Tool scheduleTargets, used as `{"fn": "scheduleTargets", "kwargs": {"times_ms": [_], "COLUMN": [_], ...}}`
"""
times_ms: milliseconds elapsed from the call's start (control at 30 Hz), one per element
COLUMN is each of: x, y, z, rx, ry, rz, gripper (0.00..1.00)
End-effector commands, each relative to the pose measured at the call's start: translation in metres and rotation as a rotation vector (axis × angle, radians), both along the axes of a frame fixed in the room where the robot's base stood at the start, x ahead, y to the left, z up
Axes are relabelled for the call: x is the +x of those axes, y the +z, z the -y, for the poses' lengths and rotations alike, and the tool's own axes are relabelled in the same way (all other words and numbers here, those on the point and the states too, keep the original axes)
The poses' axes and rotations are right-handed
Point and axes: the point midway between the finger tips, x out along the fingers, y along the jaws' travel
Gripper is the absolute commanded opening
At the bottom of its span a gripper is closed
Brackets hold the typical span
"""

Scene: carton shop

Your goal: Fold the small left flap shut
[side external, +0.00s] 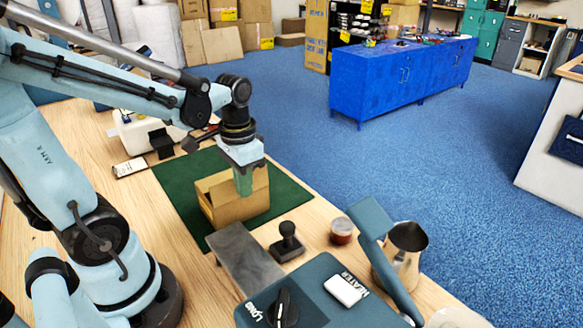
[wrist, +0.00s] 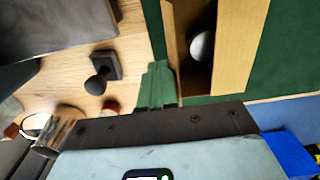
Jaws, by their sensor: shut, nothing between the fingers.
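An open cardboard carton (side external: 240,208) stands on a green mat (side external: 178,182) in the side view. In the wrist view, a carton flap (wrist: 240,45) spreads along the right of the opening, and a narrower cardboard strip (wrist: 178,30) runs along the left. A pale round object (wrist: 202,45) lies inside. I cannot tell for certain which piece is the small left flap. My gripper (side external: 243,189) points down at the carton. Its green fingers (wrist: 158,72) are shut and empty, just left of the narrow strip in the wrist view; contact is unclear.
A grey plate (side external: 245,258), a black stamp-like tool (side external: 287,243), a small jar (side external: 341,231) and a metal pitcher (side external: 402,255) stand near the mat. A teal heater machine (side external: 318,300) is at the front. The mat has bare room right of the carton.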

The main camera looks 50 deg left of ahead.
Motion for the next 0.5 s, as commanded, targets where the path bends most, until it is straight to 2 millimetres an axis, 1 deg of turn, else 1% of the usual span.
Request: {"fn": "scheduleTargets", "kwargs": {"times_ms": [500], "x": [0.0001], "y": [0.0], "z": [-0.0049], "rx": [0.0], "ry": [0.001], "rz": [0.0], "gripper": [0.0]}}
